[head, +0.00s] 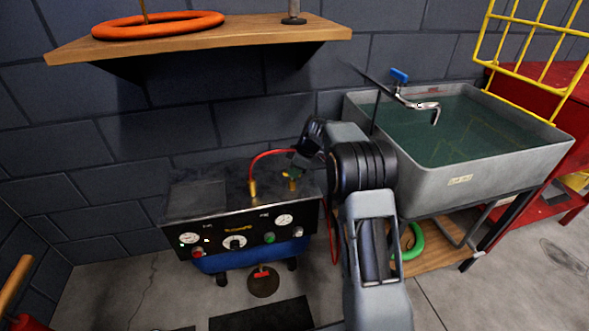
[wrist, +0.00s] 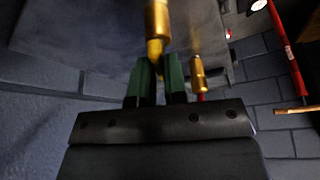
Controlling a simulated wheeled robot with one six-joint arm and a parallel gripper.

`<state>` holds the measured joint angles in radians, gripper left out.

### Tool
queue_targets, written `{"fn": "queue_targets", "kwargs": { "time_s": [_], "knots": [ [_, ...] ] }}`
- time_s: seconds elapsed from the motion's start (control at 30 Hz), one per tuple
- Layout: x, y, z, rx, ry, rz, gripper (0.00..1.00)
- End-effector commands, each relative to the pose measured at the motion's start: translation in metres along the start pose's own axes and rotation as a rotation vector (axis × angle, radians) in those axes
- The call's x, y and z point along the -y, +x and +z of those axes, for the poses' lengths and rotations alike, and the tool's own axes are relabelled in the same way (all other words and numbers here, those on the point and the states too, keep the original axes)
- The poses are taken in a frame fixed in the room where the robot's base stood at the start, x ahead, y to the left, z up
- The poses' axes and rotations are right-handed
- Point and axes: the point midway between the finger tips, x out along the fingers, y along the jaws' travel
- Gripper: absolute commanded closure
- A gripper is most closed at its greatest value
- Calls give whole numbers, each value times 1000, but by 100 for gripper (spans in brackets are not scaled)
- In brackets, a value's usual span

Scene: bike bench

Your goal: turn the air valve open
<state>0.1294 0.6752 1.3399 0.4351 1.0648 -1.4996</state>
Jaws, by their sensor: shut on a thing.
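The air valve shows as a small brass piece (head: 292,184) on the right of the compressor's top (head: 205,193), mostly covered by my gripper (head: 296,170). In the wrist view, the brass valve body (wrist: 157,20) stands at the top middle with a yellow handle (wrist: 155,48) below it. My gripper (wrist: 157,78) has its green fingers closed on that yellow handle, one on each side. How far the handle is turned cannot be told.
A brass fitting (head: 252,190) with a red hose (head: 268,154) stands left of the valve. The compressor's front panel (head: 240,236) carries gauges and knobs. A grey sink (head: 460,182) stands to the right. A wooden shelf (head: 200,48) with an orange ring (head: 158,24) hangs above.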

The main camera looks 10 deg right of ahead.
Motion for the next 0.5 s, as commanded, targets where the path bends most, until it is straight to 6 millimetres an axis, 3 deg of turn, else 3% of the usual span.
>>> {"fn": "queue_targets", "kwargs": {
  "time_s": [0.5],
  "knots": [
    [1,0,-1,2,-309,-138,100]
  ]
}}
